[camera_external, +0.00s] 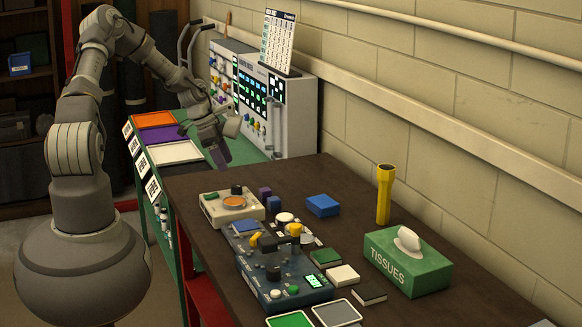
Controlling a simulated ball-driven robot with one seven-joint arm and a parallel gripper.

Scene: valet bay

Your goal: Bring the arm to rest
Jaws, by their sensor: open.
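My arm (90,90) rises from its round base at the left, bends at the top and reaches right and down.
Orange (155,119), purple (160,135) and white trays (174,153) lie on a green bench beside the gripper. A panel cabinet (300,110) stands behind it. A control box (275,265), yellow flashlight (384,195) and tissue box (410,265) occupy the table.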

